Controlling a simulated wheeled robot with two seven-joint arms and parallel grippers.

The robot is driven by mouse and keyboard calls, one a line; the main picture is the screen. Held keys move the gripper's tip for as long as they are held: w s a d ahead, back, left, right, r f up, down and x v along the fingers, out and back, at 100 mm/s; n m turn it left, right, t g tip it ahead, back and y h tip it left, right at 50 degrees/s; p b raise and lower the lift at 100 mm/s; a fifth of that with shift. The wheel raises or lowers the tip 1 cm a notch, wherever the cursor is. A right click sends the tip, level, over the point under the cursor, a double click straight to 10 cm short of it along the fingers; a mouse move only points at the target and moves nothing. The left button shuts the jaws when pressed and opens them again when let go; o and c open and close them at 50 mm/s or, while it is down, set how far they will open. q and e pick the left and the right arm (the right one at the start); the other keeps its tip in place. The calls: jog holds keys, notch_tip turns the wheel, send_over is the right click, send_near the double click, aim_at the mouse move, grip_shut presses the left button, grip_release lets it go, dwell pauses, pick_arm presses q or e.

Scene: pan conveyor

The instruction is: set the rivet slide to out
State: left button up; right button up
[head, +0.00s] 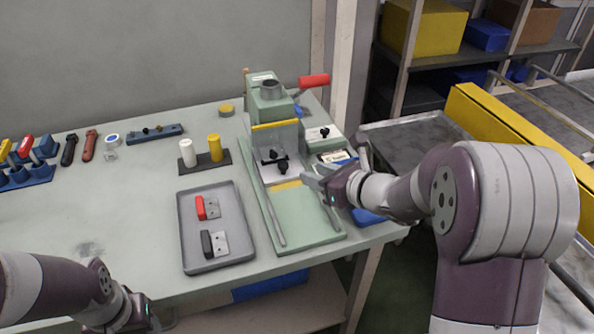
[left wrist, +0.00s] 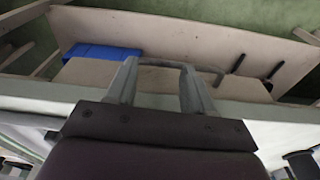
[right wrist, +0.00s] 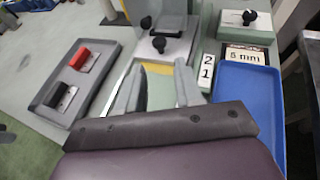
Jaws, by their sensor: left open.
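The green machine (head: 270,105) with a red-handled lever (head: 314,81) stands at the back of the bench. In front of it, a light carriage plate (head: 272,172) with black knobs (head: 282,167) sits between two rails on a green base (head: 310,232). A separate block with a black knob (head: 324,132) sits to its right; I cannot tell which part is the rivet slide. My right gripper (head: 312,178) is open and empty, above the base just in front of the carriage; its fingers (right wrist: 156,88) show apart. My left gripper (left wrist: 158,85) is open and empty near the bench's front edge.
A grey tray (head: 184,255) holds a red-handled and a black-handled part. White and yellow cylinders (head: 215,148) stand behind the grey tray.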

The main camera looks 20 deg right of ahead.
aim_at(286, 166)
jog(key=x, duration=1)
jog(key=shift+s+f+b, duration=0.1)
jog(key=shift+s+b, duration=0.05)
jog(key=shift+b, duration=0.25)
grip_shut()
